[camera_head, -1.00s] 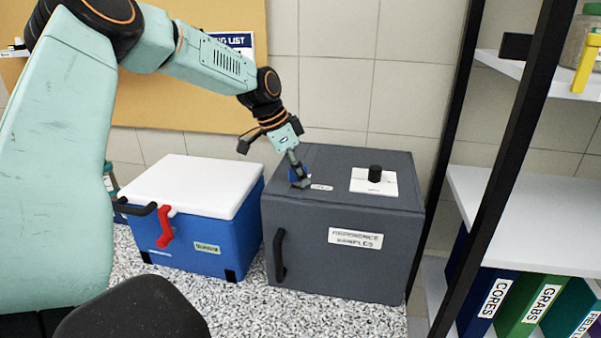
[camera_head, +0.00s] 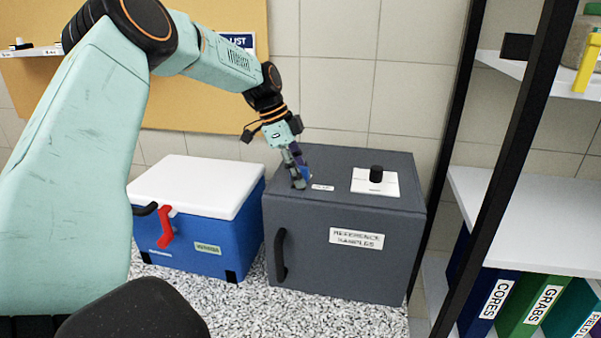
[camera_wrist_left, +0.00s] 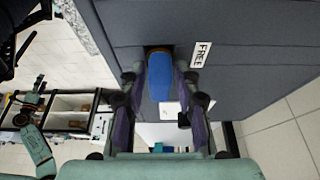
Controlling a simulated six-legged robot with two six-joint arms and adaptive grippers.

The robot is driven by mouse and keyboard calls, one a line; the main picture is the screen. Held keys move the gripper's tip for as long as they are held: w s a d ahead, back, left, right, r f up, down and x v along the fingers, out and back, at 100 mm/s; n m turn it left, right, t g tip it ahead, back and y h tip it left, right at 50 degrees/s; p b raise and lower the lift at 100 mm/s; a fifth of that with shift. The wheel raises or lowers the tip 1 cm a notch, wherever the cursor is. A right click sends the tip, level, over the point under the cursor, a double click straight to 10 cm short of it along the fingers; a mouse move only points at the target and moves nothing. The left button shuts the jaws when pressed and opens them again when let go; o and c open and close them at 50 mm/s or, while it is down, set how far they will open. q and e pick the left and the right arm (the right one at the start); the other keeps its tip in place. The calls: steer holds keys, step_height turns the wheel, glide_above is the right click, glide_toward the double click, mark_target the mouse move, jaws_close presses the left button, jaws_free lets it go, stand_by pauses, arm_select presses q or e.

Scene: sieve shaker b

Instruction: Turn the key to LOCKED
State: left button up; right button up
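The blue key (camera_wrist_left: 160,75) stands on top of the dark grey box (camera_head: 345,240), near the box's left side. In the wrist view it sits between the two fingers of my left gripper (camera_wrist_left: 160,78), which lie close along both its sides and appear closed on it. In the head view my left gripper (camera_head: 297,175) points down at the box top and hides most of the key. A white label reading FREE (camera_wrist_left: 200,54) is beside the key. No LOCKED label is visible. My right gripper is not in view.
A white card with a black knob (camera_head: 376,173) is on the box top, to the right. A blue cooler (camera_head: 195,245) with a white lid stands left of the box. A black-framed shelf (camera_head: 510,190) with binders is close on the right.

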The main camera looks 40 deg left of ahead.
arm_select(q)
steer(key=shift+o, duration=1.2)
steer(key=shift+r, duration=0.25)
steer(key=v, duration=1.1)
steer(key=shift+a, duration=0.25)
steer(key=shift+r, duration=0.15)
